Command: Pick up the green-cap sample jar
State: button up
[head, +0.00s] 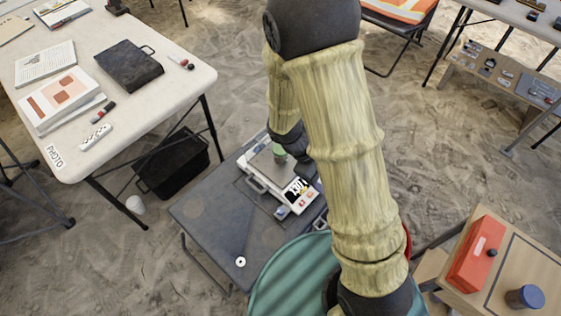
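The green-cap sample jar (279,151) is small in the head view and seems to stand on the plate of a white weighing scale (256,184). The scale lies on a low dark folding table. My arm reaches down over the scale, and its dark wrist end (288,138) is close beside the jar, at its upper right in the picture. My gripper's fingers are hidden behind the arm or too small to make out. I cannot tell whether they touch the jar.
The dark low table (205,215) has free room at its left, with a small white ring (240,262) near its front. A white table (185,85) with books stands at left, above a black crate (172,165). A red case (473,258) and blue-lidded jar (525,297) are at lower right.

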jog(key=w+a+f+n+t+h+b, duration=0.1)
jog(key=w+f+n+t+h+b, duration=0.3)
jog(key=f, duration=0.4)
jog(key=n+t+y+b, duration=0.4)
jog(key=n+t+b, duration=0.5)
jog(key=n+t, duration=0.7)
send_near(278, 157)
jog(key=s+a+r+n+g, duration=0.1)
jog(key=s+n+g, duration=0.1)
jog(key=s, duration=0.1)
jog(key=shift+w+a+r, duration=0.1)
jog(key=shift+a+r, duration=0.05)
jog(key=b+x, duration=0.1)
jog(key=x, duration=1.1)
jog(key=shift+w+r+b, duration=0.1)
jog(key=shift+w+b, duration=0.05)
jog(key=shift+b, duration=0.15)
